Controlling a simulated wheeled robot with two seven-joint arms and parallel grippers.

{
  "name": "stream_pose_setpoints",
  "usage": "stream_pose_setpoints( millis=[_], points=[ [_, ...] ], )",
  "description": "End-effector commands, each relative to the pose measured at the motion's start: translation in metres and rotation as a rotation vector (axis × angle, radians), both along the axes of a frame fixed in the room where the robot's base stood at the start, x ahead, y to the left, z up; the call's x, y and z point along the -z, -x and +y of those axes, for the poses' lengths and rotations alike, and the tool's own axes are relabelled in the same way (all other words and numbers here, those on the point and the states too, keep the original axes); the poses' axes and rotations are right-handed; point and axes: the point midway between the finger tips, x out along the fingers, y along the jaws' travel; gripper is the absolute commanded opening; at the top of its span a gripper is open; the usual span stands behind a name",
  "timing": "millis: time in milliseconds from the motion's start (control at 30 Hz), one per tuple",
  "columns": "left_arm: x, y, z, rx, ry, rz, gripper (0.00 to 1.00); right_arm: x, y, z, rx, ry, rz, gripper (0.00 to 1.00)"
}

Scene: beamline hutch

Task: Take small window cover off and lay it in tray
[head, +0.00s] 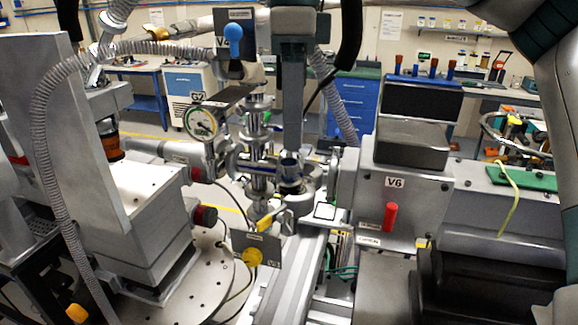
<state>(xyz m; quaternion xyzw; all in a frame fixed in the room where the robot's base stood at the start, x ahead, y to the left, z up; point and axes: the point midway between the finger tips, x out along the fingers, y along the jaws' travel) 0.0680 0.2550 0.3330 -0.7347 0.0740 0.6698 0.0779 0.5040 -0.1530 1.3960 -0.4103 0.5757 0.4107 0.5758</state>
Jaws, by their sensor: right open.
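My right gripper (291,150) hangs down in the middle of the view, seen nearly edge-on, with its jaws open. Its tips are just above a small round metal fitting with a dark top (290,168), among the flanges left of the V6 valve box. This fitting may be the small window cover, but I cannot tell for sure. I see no gap between the tips and the fitting clearly enough to say whether they touch. I cannot make out the tray with certainty. My left gripper is out of view.
A pressure gauge (201,124) and steel pipework stand close to the left of the gripper. The V6 box (397,195) with a red handle (390,217) stands to the right. Grey corrugated hose (45,130) loops at left. A green mat (522,178) lies at far right.

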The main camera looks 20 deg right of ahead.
Motion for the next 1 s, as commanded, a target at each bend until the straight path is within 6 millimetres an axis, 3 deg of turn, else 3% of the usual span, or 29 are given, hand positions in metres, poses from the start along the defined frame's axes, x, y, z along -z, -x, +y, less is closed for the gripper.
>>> stream_pose_setpoints(
  millis=[467, 700, 1000],
  points=[
    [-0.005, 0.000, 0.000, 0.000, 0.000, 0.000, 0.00, 0.005, 0.000, 0.001, 0.001, 0.002, 0.001, 0.46],
    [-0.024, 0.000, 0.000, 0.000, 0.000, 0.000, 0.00, 0.028, 0.001, 0.007, 0.000, 0.002, 0.003, 0.46],
    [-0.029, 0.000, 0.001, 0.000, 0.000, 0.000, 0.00, 0.054, 0.000, 0.007, 0.001, 0.001, 0.000, 0.46]
  ],
)
